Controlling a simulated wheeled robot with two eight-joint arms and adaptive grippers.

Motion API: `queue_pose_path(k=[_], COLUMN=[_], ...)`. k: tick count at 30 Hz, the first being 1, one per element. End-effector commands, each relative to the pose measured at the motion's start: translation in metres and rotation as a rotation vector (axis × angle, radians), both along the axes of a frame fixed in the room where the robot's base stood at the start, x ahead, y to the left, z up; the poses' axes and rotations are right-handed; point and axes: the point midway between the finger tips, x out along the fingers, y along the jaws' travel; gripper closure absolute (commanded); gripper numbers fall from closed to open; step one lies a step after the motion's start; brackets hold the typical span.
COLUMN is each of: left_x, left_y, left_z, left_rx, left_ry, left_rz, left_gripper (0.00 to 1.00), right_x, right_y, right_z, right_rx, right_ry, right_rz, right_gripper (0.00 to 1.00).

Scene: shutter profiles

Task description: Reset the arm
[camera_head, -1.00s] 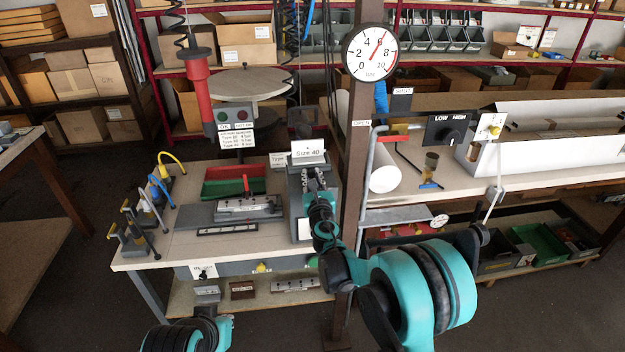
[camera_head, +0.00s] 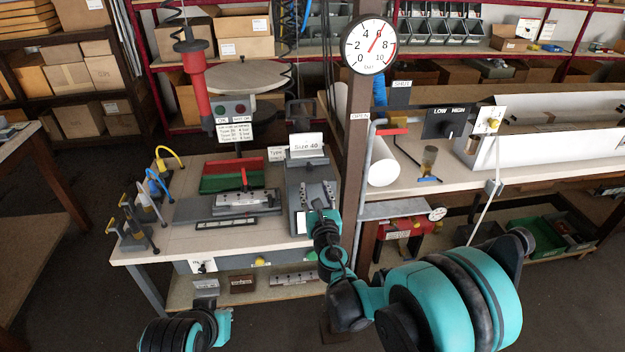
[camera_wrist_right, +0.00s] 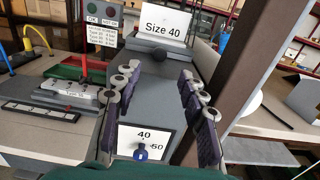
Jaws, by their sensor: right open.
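My right gripper (camera_head: 318,207) is at the front of the grey Size 40 machine (camera_head: 309,172) on the workbench. In the right wrist view its two dark fingers (camera_wrist_right: 160,90) stand apart with nothing held between them. The Size 40 sign (camera_wrist_right: 164,22) and a dial plate marked 40 and 60 (camera_wrist_right: 146,141) show beyond and between the fingers. My left arm shows only as a black and teal link at the bottom edge of the head view; its gripper is not visible.
A brown post (camera_head: 355,150) with a pressure gauge (camera_head: 369,46) stands close right of the machine. A red and green tray (camera_head: 232,175) and a metal fixture (camera_head: 246,200) lie left of it. Clamps with coloured handles (camera_head: 133,222) line the bench's left edge.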

Motion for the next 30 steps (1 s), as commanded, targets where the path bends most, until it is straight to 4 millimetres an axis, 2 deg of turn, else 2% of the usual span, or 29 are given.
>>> queue_pose_path(k=[3,6,21,23,26,30], left_x=[0.0,0.0,0.0,0.0,0.0,0.0], left_y=[0.0,0.0,0.0,0.0,0.0,0.0], left_z=[0.0,0.0,0.0,0.0,0.0,0.0], left_rx=[0.0,0.0,0.0,0.0,0.0,0.0], left_ry=[0.0,0.0,0.0,0.0,0.0,0.0], left_rz=[0.0,0.0,0.0,0.0,0.0,0.0], left_gripper=[1.0,1.0,1.0,1.0,1.0,1.0], right_x=[-0.013,-0.018,-0.019,-0.022,-0.031,-0.065], right_y=[-0.002,-0.003,-0.007,-0.017,-0.05,-0.114], right_z=[0.0,0.0,0.003,0.008,0.023,0.037], right_rx=[0.0,0.0,0.029,0.096,0.325,0.832], right_ry=[0.0,0.0,0.007,0.021,0.066,0.147], right_rz=[0.0,0.0,-0.011,-0.036,-0.122,-0.319], right_gripper=[0.58,0.58,0.58,0.58,0.58,0.58])
